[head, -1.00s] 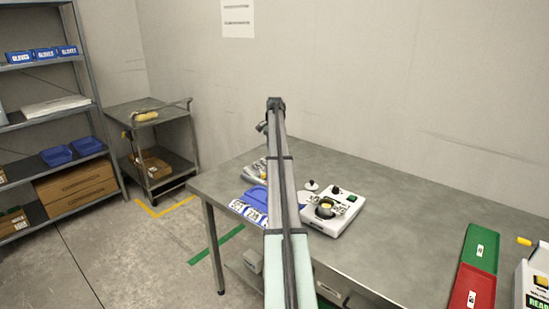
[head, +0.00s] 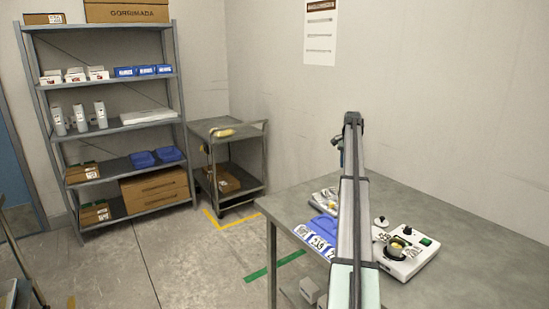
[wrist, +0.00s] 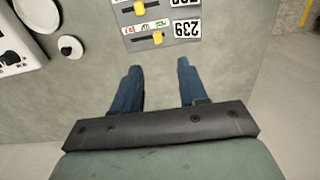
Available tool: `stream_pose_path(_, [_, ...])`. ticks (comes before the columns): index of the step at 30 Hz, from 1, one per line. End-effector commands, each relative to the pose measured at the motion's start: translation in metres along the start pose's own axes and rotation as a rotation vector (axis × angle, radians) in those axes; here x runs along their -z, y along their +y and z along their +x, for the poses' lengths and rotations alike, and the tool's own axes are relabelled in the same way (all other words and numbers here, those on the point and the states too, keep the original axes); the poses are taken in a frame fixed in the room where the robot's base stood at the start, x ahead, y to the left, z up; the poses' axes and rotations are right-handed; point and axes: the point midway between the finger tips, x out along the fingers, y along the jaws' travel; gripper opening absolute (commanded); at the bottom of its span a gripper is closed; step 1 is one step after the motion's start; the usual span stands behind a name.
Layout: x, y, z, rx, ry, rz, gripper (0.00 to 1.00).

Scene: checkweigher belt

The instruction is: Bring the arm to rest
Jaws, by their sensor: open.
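My gripper (wrist: 158,70) shows in the wrist view with its two blue fingers apart and nothing between them. It is above the grey table (wrist: 95,85), apart from the things on it. In the head view my arm stretches out over the table (head: 455,225), and the arm hides the fingers there.
A white device (head: 408,252) with a green button stands on the table right of my arm. A wheeled cart (head: 228,165) and a shelf rack (head: 110,135) stand further left. The table's right part is clear.

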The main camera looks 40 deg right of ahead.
Motion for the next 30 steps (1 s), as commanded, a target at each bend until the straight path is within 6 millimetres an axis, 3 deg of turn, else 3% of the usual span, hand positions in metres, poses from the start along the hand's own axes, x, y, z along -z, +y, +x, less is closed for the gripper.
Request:
stream_pose_path(6, [-0.006, -0.002, 0.003, -0.002, -0.001, -0.011, 0.43])
stream_pose_path(8, [-0.017, -0.007, 0.008, -0.005, -0.002, -0.033, 0.43])
stream_pose_path(11, [-0.051, -0.02, 0.023, -0.016, -0.007, -0.1, 0.43])
stream_pose_path(21, [-0.235, -0.069, 0.099, -0.08, -0.029, -0.493, 0.43])
stream_pose_path(30, [-0.401, -0.074, 0.166, -0.143, -0.056, -0.862, 0.43])
